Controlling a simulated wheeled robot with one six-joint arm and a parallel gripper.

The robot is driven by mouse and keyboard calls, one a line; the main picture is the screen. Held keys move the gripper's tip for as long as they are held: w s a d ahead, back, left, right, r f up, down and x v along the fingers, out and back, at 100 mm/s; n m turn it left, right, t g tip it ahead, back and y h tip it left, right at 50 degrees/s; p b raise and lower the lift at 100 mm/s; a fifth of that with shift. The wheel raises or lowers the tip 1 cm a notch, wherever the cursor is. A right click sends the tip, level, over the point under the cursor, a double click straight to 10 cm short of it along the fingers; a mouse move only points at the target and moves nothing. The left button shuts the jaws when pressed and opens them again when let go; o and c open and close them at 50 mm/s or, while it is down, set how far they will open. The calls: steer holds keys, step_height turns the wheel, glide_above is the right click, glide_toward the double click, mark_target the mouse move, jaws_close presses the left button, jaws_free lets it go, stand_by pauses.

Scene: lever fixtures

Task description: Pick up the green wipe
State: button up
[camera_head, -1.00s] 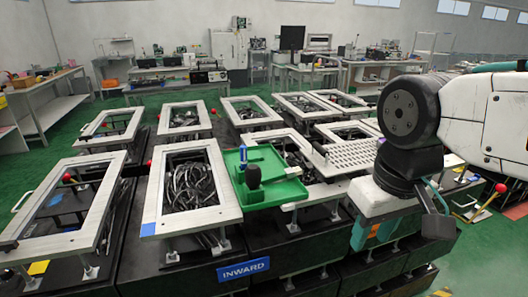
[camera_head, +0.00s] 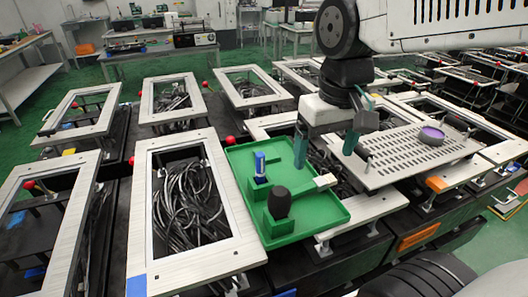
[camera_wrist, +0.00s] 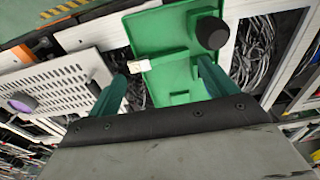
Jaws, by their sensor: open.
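My gripper (camera_head: 325,155) is open and empty, with its teal fingers pointing down above the right part of a green tray (camera_head: 328,213). In the wrist view the tray (camera_wrist: 160,30) lies between and beyond the fingers (camera_wrist: 165,72). A green strip with a white end (camera_head: 325,181) lies across the tray. The white end (camera_wrist: 138,66) is near the left finger in the wrist view. I cannot tell if this strip is the green wipe; nothing else stands out clearly as one. A blue object (camera_head: 260,165) and a black rounded object (camera_head: 279,203) stand upright in the tray.
A perforated light plate (camera_head: 400,155) holding a purple round object (camera_head: 431,135) lies right of the tray. A framed bin of black cables (camera_head: 190,200) is at left. More metal frames with red-knobbed levers surround the tray. Benches (camera_head: 160,55) stand behind.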

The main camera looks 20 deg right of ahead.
steer(key=w+f, duration=0.2)
steer(key=w, duration=1.1)
steer(key=g, duration=0.1)
glide_toward(267, 153)
steer(key=shift+s+f, duration=0.25)
steer(key=shift+s, duration=0.3)
steer(key=f, duration=0.5)
steer(key=w+f, duration=0.1)
steer(key=f, duration=0.1)
steer(key=shift+f, duration=0.35)
steer(key=c, duration=1.1)
